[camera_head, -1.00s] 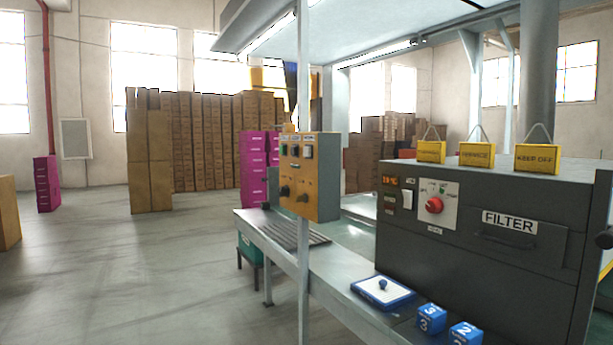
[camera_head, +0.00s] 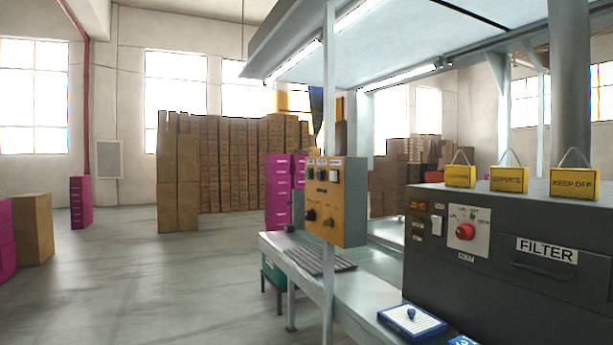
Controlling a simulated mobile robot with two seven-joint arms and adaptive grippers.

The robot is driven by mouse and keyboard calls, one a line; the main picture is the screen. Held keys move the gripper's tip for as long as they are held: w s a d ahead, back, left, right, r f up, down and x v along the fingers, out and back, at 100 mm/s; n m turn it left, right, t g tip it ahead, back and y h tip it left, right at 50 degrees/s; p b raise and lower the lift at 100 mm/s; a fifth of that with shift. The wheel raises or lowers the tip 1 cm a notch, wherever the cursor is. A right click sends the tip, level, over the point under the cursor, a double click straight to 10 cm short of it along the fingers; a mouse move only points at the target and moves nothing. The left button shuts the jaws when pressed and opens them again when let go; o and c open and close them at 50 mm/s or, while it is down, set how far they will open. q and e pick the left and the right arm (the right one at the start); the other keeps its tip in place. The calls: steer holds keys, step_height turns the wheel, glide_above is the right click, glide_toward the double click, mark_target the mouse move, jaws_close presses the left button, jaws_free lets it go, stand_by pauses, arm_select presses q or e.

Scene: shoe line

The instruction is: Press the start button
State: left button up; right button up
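A yellow-orange control box (camera_head: 346,205) is mounted on a thin grey post, with its front face towards the left. Small push buttons (camera_head: 322,162) sit in a row along the top of that face, under small labels. Dark knobs (camera_head: 311,214) are lower down. I cannot read the labels, so I cannot tell which button is the start button. A dark grey machine marked FILTER (camera_head: 500,283) stands to the right, with a red knob (camera_head: 465,231) and a white switch (camera_head: 437,225). Neither gripper shows in this view.
A grey conveyor bench (camera_head: 357,290) runs under the control box, with a blue-and-white tray (camera_head: 411,320) on it. Yellow signs (camera_head: 510,179) stand on the machine. Stacked brown boxes (camera_head: 236,165) fill the back.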

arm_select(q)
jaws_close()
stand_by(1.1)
